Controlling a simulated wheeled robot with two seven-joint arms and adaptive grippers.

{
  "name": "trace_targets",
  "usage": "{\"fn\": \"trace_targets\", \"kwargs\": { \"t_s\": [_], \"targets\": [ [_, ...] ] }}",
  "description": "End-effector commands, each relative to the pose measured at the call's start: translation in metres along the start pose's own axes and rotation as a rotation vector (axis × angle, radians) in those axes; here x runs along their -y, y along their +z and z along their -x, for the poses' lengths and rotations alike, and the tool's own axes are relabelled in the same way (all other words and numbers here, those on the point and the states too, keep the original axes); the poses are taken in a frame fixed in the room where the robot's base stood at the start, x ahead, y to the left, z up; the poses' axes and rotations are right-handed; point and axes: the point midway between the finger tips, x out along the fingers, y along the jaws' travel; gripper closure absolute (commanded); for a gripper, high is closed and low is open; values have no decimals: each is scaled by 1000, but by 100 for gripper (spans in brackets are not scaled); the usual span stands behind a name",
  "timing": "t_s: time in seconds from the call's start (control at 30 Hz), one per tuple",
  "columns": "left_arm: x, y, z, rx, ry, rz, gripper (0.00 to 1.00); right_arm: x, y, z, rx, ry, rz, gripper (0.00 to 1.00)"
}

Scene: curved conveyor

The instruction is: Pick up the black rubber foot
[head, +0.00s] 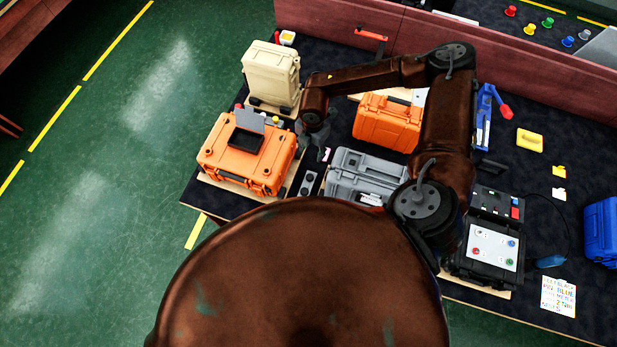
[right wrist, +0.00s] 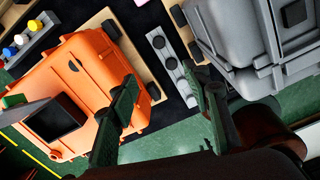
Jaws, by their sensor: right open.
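My right gripper (head: 316,146) hangs open above the gap between the orange case (head: 247,155) and the grey case (head: 364,178). In the right wrist view its two fingers (right wrist: 168,85) are spread wide with nothing between them. Below them lies a narrow grey strip (right wrist: 180,82) with dark round spots; it also shows in the head view (head: 307,184). Small black pads sit at the board edges, one near the orange case (right wrist: 110,30) and one near the grey case (right wrist: 195,51). I cannot tell which is the black rubber foot. My left gripper is not in view.
The orange case (right wrist: 85,80) and grey case (right wrist: 235,45) stand close on either side of the strip. A beige case (head: 271,75) and another orange case (head: 388,122) stand behind. A black control box (head: 485,245) is at the right. Green floor lies left of the table.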

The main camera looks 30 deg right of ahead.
Motion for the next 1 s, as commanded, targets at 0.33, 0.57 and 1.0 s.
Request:
{"fn": "trace_targets", "kwargs": {
  "t_s": [0.33,0.57,1.0],
  "targets": [
    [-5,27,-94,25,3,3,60,2,-2,-98,-4,-8,2,56],
    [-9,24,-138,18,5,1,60,4,-2,-146,-8,-16,1,56],
    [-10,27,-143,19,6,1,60,4,-2,-181,-9,-19,-1,56]
  ]
}}
